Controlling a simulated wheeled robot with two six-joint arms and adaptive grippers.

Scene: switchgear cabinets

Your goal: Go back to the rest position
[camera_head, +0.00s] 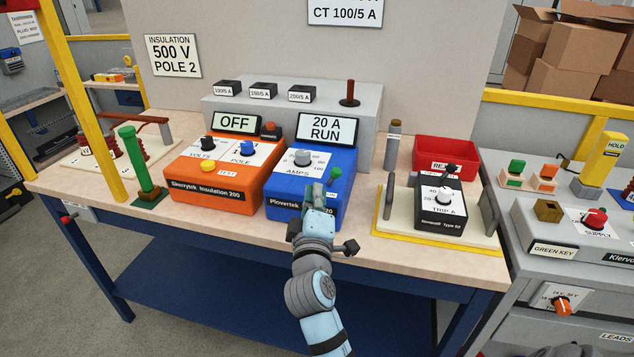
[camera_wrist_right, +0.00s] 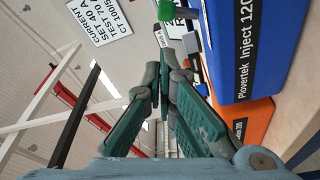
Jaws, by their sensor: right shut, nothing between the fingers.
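My right gripper (camera_head: 318,195) is in front of the blue Plovertek test set (camera_head: 283,196), near its front right part. Its fingers are shut with nothing between them and hide part of the front label. In the wrist view the fingers (camera_wrist_right: 163,72) come together beside the blue set (camera_wrist_right: 243,45). I cannot tell whether they touch it. The set's display (camera_head: 326,128) reads 20 A RUN, and a green button (camera_head: 335,172) shows beside the fingertips. My left gripper is not in view.
An orange insulation tester (camera_head: 215,185) reading OFF stands left of the blue set. A black trip relay (camera_head: 440,205) on a yellow-edged board and a red bin (camera_head: 445,155) stand to the right. A green post (camera_head: 138,160) stands at left. Free room lies before the bench.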

